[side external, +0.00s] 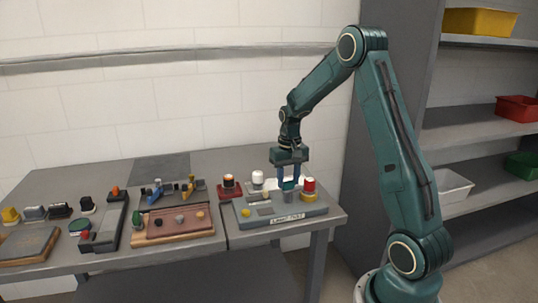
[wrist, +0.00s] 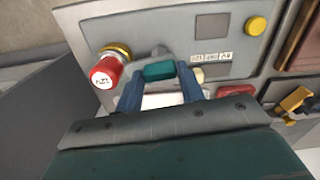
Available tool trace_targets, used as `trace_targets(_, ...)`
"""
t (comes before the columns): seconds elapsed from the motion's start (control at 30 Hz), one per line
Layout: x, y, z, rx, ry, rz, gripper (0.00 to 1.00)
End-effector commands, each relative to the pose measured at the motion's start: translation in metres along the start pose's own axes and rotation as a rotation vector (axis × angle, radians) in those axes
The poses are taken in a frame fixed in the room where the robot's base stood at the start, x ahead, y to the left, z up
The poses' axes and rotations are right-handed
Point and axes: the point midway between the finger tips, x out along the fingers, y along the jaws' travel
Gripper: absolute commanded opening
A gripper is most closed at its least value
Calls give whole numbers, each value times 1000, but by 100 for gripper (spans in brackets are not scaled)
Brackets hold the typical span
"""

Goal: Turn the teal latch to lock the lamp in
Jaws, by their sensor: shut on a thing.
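The teal latch (wrist: 158,71) sits on the grey lamp test board (wrist: 85,13) and lies between the blue fingers of my gripper (wrist: 160,88) in the wrist view. My gripper (side external: 289,184) is pointed down at the board (side external: 262,222) in the side view and is shut on the latch (side external: 290,185). The red-topped lamp (wrist: 105,72) stands in a brass-coloured ring left of the latch in the wrist view. The lamp (side external: 309,185) shows just right of my fingers in the side view. My fingers hide part of the latch, and I cannot tell its exact angle.
A yellow button (wrist: 256,25) and a dark grey panel (wrist: 212,27) are on the board. A reddish-brown tray (side external: 175,224) and several small parts stand left of the board. A shelf with bins (side external: 480,22) stands at the right. The table's front-right edge is close to the board.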

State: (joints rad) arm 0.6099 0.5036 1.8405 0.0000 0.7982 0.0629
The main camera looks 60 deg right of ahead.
Motion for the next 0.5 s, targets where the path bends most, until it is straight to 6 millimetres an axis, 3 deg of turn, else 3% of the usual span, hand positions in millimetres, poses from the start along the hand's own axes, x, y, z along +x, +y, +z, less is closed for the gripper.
trace_targets(0.5, -2, 0, -1, 131, 4, 0, 16)
